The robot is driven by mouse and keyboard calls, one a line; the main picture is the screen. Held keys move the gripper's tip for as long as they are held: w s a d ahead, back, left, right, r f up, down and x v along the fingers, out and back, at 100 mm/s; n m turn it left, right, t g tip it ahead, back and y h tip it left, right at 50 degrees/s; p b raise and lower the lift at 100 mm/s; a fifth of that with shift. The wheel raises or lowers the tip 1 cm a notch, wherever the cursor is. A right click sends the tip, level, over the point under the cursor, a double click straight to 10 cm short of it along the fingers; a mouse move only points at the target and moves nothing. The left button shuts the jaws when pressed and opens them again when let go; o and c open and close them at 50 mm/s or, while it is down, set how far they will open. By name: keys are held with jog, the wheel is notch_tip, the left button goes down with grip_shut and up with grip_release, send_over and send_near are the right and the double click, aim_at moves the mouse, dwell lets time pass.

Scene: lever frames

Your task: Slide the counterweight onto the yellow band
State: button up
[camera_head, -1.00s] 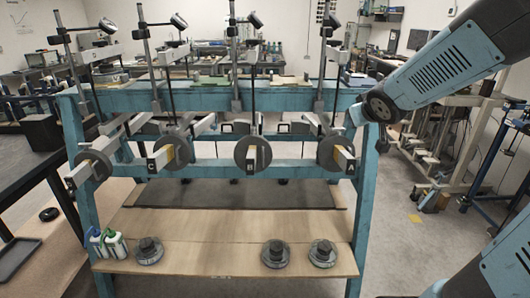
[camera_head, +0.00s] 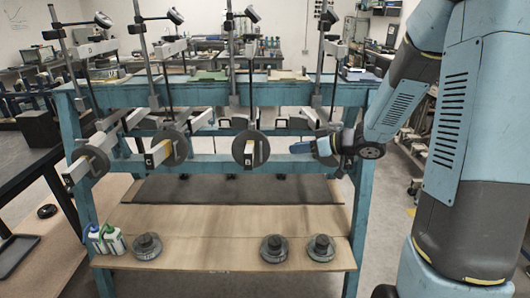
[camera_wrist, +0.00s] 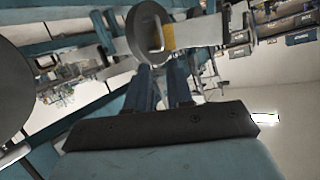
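Several grey disc counterweights sit on pale lever bars across the blue frame. Which lever this is, I cannot tell for certain.
A large disc edge (camera_wrist: 12,75) is close at the left of the wrist view. Loose round weights (camera_head: 148,246), (camera_head: 274,248), (camera_head: 321,247) and bottles (camera_head: 113,240) stand on the wooden lower shelf (camera_head: 210,256). Blue posts and rails surround the levers.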

aim_at(267, 151)
jog(key=x, duration=1.2)
jog(key=shift+w+a+f, duration=0.15)
jog(key=shift+a+f, duration=0.05)
jog(key=shift+a, duration=0.1)
jog(key=shift+c, duration=0.5)
grip_shut()
jog(key=shift+d, duration=0.1)
dwell(0.3)
